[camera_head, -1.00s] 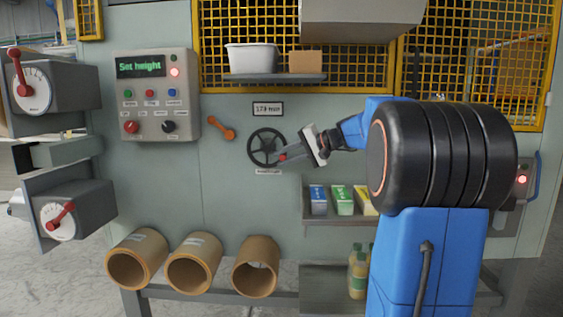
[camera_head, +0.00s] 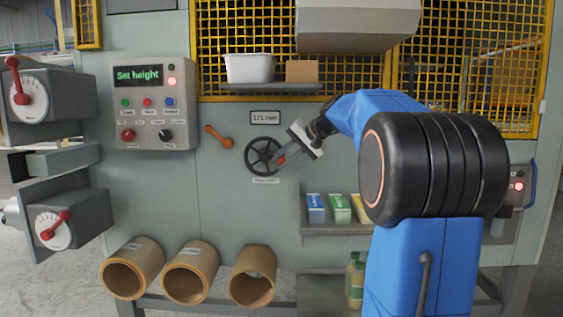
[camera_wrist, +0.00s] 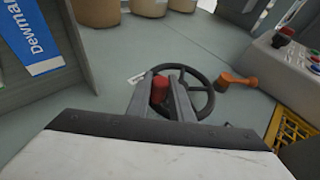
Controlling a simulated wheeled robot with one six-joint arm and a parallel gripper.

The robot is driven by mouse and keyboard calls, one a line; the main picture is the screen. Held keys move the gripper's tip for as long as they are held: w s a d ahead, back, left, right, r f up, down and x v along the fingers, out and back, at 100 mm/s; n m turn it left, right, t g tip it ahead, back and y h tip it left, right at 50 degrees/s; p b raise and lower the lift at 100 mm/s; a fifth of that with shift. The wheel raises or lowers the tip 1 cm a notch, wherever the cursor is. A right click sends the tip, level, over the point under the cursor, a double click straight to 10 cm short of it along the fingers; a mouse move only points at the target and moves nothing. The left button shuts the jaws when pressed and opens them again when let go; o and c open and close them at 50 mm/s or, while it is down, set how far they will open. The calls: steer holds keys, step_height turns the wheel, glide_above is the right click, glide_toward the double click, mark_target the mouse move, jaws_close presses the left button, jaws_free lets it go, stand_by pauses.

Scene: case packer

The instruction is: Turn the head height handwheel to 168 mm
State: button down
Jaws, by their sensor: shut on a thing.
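The black handwheel (camera_head: 262,156) is mounted on the grey-green front panel and also shows in the wrist view (camera_wrist: 204,92). A small display (camera_head: 265,117) above it seems to read 171 mm, though its digits are blurred. My gripper (camera_head: 281,159) reaches in from the right and is shut on the wheel's red knob (camera_wrist: 160,88). In the wrist view the two fingers stand on either side of the knob, in front of the wheel. The knob is at the lower right of the wheel in the head view. The label below the wheel is too small to read.
An orange lever (camera_head: 217,136) sits left of the wheel. A control box (camera_head: 150,102) shows "Set height" and a lit red lamp. A shelf (camera_head: 270,86) with a white bin is above. Cardboard tubes (camera_head: 190,272) lie below. A rack (camera_head: 330,228) of small boxes is lower right.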

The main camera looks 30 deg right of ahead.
steer(key=c, duration=1.6)
jaws_free()
steer(key=shift+r, duration=0.1)
steer(key=v, duration=1.7)
steer(key=shift+s+d, duration=0.1)
